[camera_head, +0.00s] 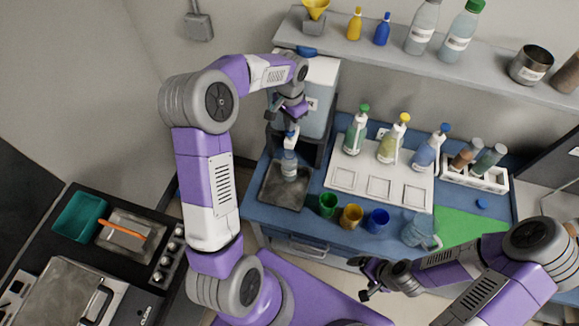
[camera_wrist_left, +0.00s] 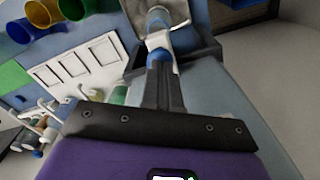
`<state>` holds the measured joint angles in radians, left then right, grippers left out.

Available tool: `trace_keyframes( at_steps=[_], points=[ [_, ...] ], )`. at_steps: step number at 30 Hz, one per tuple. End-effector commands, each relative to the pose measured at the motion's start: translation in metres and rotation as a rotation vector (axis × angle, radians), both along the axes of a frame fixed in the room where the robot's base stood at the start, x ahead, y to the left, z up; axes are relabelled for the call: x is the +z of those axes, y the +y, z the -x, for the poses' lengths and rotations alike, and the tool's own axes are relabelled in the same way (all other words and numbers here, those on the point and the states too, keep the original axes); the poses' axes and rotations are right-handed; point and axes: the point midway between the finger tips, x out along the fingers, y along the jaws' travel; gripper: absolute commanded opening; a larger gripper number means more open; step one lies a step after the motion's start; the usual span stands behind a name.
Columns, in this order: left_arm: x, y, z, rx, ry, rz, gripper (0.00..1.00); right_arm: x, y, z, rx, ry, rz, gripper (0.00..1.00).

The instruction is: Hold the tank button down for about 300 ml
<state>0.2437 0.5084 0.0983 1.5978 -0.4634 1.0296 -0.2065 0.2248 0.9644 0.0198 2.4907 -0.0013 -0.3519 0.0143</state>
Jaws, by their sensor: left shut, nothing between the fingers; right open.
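The grey-blue tank (camera_head: 318,72) stands at the left end of the blue bench, and its side fills the right of the left wrist view (camera_wrist_left: 225,115). Its white tap (camera_head: 291,140) has a blue button (camera_wrist_left: 160,56) on top. My left gripper (camera_wrist_left: 161,68) is shut and empty, its fingertips at the button; I cannot tell whether the button is pressed down. A clear bottle (camera_head: 289,168) stands upright under the tap on a dark tray (camera_head: 268,198). The liquid level is too small to read. My right gripper (camera_head: 369,280) is open and empty, in front of the bench.
Green (camera_head: 327,205), yellow (camera_head: 351,217) and blue (camera_head: 377,220) cups stand right of the tray. A white rack (camera_head: 345,160) holds pump bottles behind them. A clear jug (camera_head: 420,231) is near the front edge. A shelf (camera_head: 350,38) runs above the bench.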

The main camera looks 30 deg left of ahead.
Motion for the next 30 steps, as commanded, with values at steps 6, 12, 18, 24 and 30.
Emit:
trace_keyframes(
  at_steps=[6, 12, 18, 24, 30],
  points=[
    [-0.009, 0.000, 0.000, 0.000, 0.001, 0.000, 0.00, -0.007, 0.000, 0.000, 0.000, 0.000, 0.000, 0.93],
    [-0.016, 0.000, 0.000, 0.000, 0.001, 0.000, 0.00, -0.011, 0.000, 0.000, 0.000, 0.000, 0.000, 0.93],
    [-0.021, 0.000, 0.000, 0.000, 0.000, 0.000, 0.00, -0.014, 0.000, 0.000, 0.000, 0.000, 0.000, 0.93],
    [-0.020, 0.000, 0.000, 0.000, 0.001, 0.000, 0.00, -0.013, 0.000, 0.000, 0.000, 0.000, 0.000, 0.93],
    [-0.020, 0.000, 0.000, 0.000, 0.001, 0.001, 0.00, -0.013, 0.000, 0.000, 0.000, 0.000, 0.000, 0.93]
  ],
)
